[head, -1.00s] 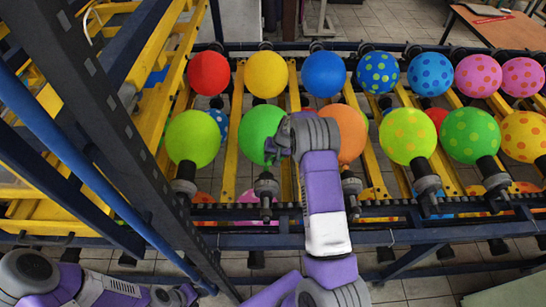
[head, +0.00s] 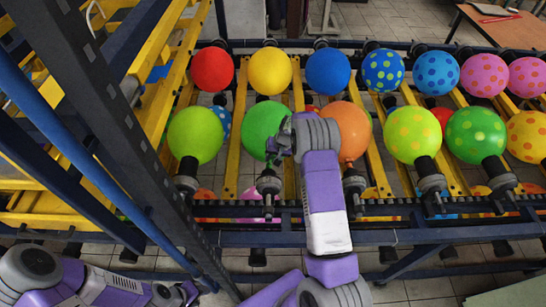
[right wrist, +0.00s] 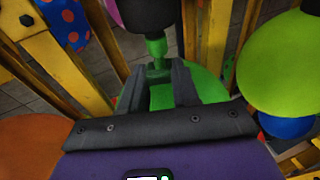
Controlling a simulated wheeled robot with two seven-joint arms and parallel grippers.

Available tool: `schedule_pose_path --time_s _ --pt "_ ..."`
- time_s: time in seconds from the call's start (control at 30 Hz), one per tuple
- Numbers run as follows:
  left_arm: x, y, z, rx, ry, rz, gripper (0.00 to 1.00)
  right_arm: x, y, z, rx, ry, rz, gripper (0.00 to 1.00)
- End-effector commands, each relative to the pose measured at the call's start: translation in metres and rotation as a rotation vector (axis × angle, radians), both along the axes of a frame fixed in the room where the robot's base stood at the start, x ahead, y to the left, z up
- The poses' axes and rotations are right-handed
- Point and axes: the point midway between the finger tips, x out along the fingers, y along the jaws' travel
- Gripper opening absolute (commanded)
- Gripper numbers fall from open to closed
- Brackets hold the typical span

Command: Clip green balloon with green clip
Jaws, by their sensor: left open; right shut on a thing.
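The green balloon (head: 260,125) sits in the front row of the rack, its mouth toward a dark nozzle (head: 269,182). My right gripper (head: 280,146) is at its right side in the head view and partly covers it. In the right wrist view the fingers (right wrist: 156,72) point at the balloon's neck, with the green balloon (right wrist: 188,88) below and between them. The gripper is shut on a small green piece (right wrist: 157,47), which looks like the green clip; clip and neck are hard to tell apart. My left gripper (head: 186,294) is open and empty at the lower left, away from the balloons.
A lime balloon (head: 195,135) and an orange balloon (head: 350,130) flank the green one closely. A back row of balloons, including a yellow one (head: 270,72), stands behind. A dark slanted post (head: 110,110) crosses the left side. A wooden table (head: 490,28) is at the upper right.

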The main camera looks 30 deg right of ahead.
Motion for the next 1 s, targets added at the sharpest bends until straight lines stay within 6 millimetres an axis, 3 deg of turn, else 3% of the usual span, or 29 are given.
schedule_pose_path --time_s 1.0 --pt "0.000 0.000 -0.021 0.000 0.000 0.000 0.43 0.006 0.004 -0.022 0.000 0.000 0.000 0.11"
